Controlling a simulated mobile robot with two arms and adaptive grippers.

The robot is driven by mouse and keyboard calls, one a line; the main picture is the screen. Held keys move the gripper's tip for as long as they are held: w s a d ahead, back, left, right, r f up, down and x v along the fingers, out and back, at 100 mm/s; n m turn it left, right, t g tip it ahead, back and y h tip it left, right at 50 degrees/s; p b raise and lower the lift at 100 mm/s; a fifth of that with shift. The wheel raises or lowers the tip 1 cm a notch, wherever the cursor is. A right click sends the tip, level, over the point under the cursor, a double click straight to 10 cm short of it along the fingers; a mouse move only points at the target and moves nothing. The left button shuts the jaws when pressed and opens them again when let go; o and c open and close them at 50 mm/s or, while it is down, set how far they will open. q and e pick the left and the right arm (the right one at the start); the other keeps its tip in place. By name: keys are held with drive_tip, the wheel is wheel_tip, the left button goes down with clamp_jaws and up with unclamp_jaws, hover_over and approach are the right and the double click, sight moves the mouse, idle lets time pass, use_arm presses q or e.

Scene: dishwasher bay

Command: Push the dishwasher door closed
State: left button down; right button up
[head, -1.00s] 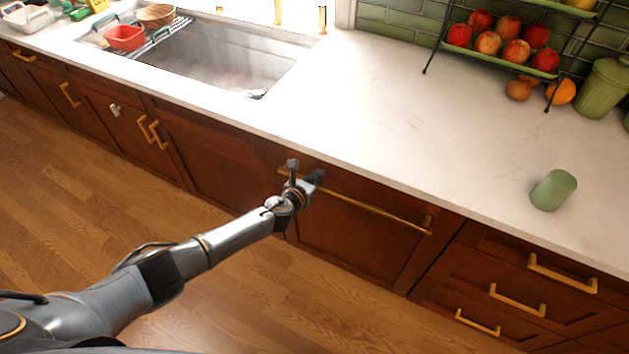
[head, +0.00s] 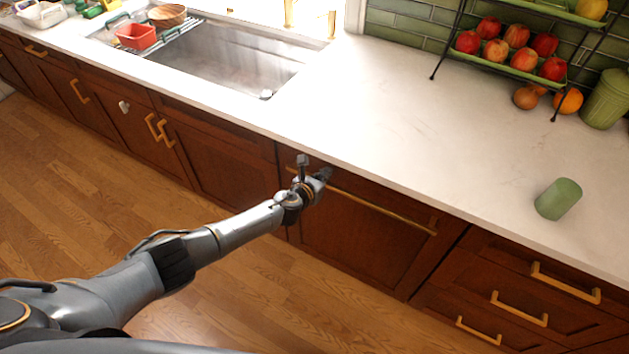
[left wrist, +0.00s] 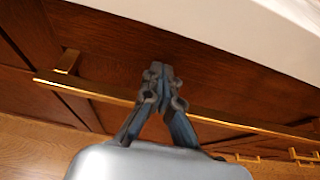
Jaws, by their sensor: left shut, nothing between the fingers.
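The dishwasher door (head: 345,240) is a brown wood panel under the counter, with a long gold bar handle (head: 385,212). It stands upright and looks level with the cabinet fronts beside it. My left gripper (head: 323,174) is at the door's upper part, near the handle's left end, just below the counter edge. In the left wrist view its fingers (left wrist: 160,72) are together and empty. They reach over the handle bar (left wrist: 95,90) to the panel above it; I cannot tell whether they touch. My right gripper is not in view.
The white countertop (head: 400,130) overhangs just above my left gripper. Drawers with gold handles (head: 565,282) are to the right, cabinets and a sink (head: 220,60) to the left. The wood floor (head: 250,290) is clear.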

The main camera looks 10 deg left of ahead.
use_arm(q)
drive_tip(key=shift+w+d+r, duration=0.1)
drive_tip(key=shift+w+r, duration=0.2)
drive_tip(key=shift+r, duration=0.3)
drive_tip(key=shift+w+d+r, duration=0.1)
drive_tip(key=shift+w+r, duration=0.15)
drive_tip(key=shift+r, duration=0.35)
drive_tip(key=s+f+v, duration=0.1)
drive_tip(key=f+v, duration=0.1)
drive_tip(key=v, duration=1)
drive_tip(key=s+a+f+n+g+y, duration=0.1)
drive_tip(key=s+a+f+n+g, duration=0.2)
drive_tip(key=f+n, duration=0.4)
drive_tip(key=s+a+f+n+y, duration=0.1)
drive_tip(key=s+a+f+n, duration=0.4)
drive_tip(key=f, duration=0.5)
drive_tip(key=s+a+f+n+g+y, duration=0.2)
drive_tip(key=s+f+n, duration=0.1)
drive_tip(key=f+n, duration=0.45)
drive_tip(key=s+f+n+g, duration=0.2)
drive_tip(key=s+f+n, duration=0.3)
drive_tip(key=s, duration=0.7)
drive_tip(key=s+f+n+g, duration=0.2)
drive_tip(key=s+f+n, duration=0.3)
drive_tip(key=s, duration=0.7)
drive_tip(key=s+a+f+n+g+b, duration=0.1)
drive_tip(key=s+f+n, duration=0.5)
drive_tip(key=s, duration=0.6)
drive_tip(key=shift+n+g, duration=0.75)
drive_tip(key=shift+g, duration=0.05)
